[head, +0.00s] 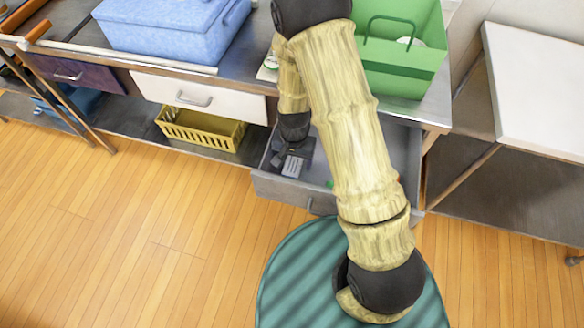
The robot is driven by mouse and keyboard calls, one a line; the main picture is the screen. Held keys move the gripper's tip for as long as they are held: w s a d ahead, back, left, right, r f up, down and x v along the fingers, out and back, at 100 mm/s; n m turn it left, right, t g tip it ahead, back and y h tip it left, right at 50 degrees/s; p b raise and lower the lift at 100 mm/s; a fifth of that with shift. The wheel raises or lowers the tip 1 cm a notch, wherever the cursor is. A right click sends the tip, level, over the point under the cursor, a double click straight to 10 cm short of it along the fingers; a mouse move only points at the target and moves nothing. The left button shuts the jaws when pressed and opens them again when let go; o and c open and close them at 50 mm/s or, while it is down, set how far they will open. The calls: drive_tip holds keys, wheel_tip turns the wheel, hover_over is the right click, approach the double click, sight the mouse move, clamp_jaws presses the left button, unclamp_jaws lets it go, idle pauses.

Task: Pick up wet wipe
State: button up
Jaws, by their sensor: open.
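My gripper (292,165) hangs over the left part of an open grey drawer (283,188) under the counter. It points downward, and its jaws are small in this view and look open. No thing is clearly seen between them. A small green thing (329,184) shows in the drawer beside my arm, to the right of the gripper and mostly hidden. I cannot tell whether it is the wet wipe. My arm covers much of the drawer's inside, and I see no other thing there that is clearly a wet wipe.
A blue box (172,28) and an open green box (398,75) stand on the metal counter. A closed white drawer (185,92) is left of the open one. A yellow basket (200,130) sits on the lower shelf. A white-topped table (545,95) stands at right. The wooden floor at left is clear.

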sight(294, 162)
drive_tip(key=c, duration=1)
drive_tip(key=shift+r, duration=0.1)
drive_tip(key=shift+c, duration=0.2)
wheel_tip(294, 162, up, 18)
drive_tip(key=p, duration=0.2)
